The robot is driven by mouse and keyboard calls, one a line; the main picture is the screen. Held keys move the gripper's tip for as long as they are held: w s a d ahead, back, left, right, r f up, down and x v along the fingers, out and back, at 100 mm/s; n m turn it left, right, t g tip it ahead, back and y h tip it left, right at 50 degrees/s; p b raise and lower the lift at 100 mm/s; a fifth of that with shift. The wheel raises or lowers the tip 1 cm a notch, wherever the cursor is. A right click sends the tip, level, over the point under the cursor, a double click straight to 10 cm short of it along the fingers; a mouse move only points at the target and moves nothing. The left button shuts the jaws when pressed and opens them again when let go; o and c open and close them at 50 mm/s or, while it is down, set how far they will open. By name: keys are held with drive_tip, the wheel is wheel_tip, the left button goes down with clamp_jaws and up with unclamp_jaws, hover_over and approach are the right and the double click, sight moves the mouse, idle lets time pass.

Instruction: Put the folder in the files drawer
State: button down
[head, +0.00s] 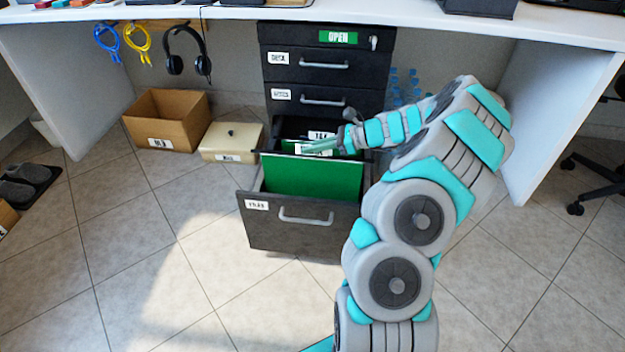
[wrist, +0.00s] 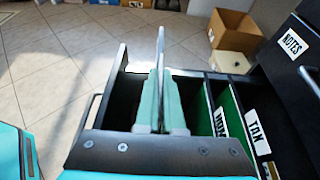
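The green folder (head: 312,178) stands upright across the open files drawer (head: 290,228), its lower part hidden behind the drawer front. In the wrist view the folder (wrist: 161,45) shows edge-on as a thin pale strip rising above the drawer walls. My gripper (head: 318,147) is at the folder's top edge; its teal fingers (wrist: 161,95) lie on either side of the strip and look closed on it. Whether the folder touches the drawer floor is hidden.
Green hanging dividers with TAX (wrist: 256,130) and other labels stand toward the back of the drawer. Closed drawers (head: 322,80) are above. A cardboard box (head: 165,118) and a cream box (head: 231,141) stand on the floor at left. The desktop overhangs the cabinet.

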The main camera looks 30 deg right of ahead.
sight(312, 178)
wheel_tip(312, 178, down, 12)
drive_tip(key=shift+f+b, duration=0.1)
drive_tip(key=shift+b, duration=0.4)
drive_tip(key=c, duration=1)
unclamp_jaws()
drive_tip(key=shift+c, duration=0.2)
